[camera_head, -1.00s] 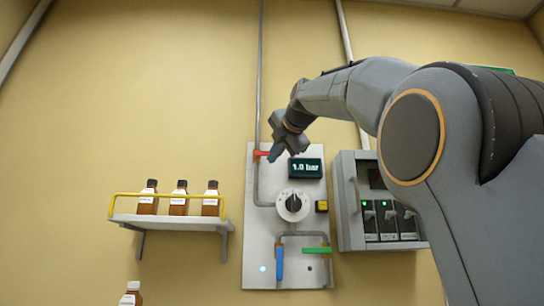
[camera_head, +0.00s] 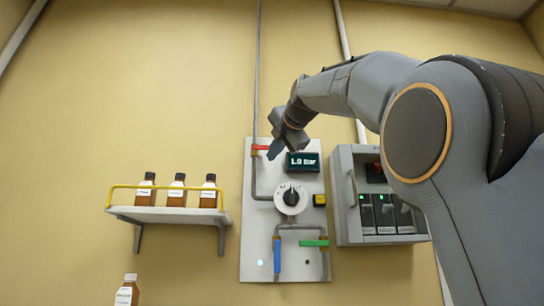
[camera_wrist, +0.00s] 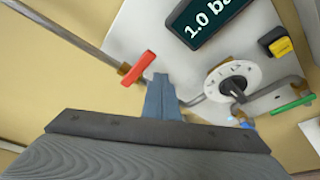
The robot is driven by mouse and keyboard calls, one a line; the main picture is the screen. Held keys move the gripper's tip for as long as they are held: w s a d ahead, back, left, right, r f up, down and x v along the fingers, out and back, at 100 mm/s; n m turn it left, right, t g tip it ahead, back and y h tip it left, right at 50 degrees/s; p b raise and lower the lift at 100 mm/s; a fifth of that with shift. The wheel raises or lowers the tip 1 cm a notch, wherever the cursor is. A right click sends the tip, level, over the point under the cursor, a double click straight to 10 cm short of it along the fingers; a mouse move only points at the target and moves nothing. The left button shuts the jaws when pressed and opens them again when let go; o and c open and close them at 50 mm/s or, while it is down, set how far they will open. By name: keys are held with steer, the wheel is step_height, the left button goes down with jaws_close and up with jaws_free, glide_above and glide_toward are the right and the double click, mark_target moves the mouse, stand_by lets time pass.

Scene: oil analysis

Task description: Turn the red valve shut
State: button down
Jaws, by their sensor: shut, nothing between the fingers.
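The red valve (camera_head: 261,147) is a small red lever on the pipe at the top left of the white wall panel (camera_head: 257,255). Its lever lies across the pipe's line in the head view. In the wrist view the red lever (camera_wrist: 139,68) is just left of and beyond my fingertips, with a visible gap. My gripper (camera_head: 273,153) is in front of the panel's upper part, close to the right end of the red lever. In the wrist view my gripper (camera_wrist: 160,82) is shut and empty, its blue-grey fingers together. Contact is not clear in the head view.
The panel also bears a display (camera_head: 302,162) reading 1.0 bar, a round dial (camera_head: 291,198), a yellow button (camera_head: 320,200), a blue lever (camera_head: 277,255) and a green lever (camera_head: 314,243). A grey switch box (camera_head: 344,215) is at right, a bottle shelf (camera_head: 165,214) at left.

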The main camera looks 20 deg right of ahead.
steer(key=s+a+b, duration=0.2)
steer(key=s+b, duration=0.1)
steer(key=s, duration=0.5)
steer(key=shift+s+a+r, duration=0.25)
steer(key=shift+s+r, duration=0.05)
steer(key=shift+r, duration=0.05)
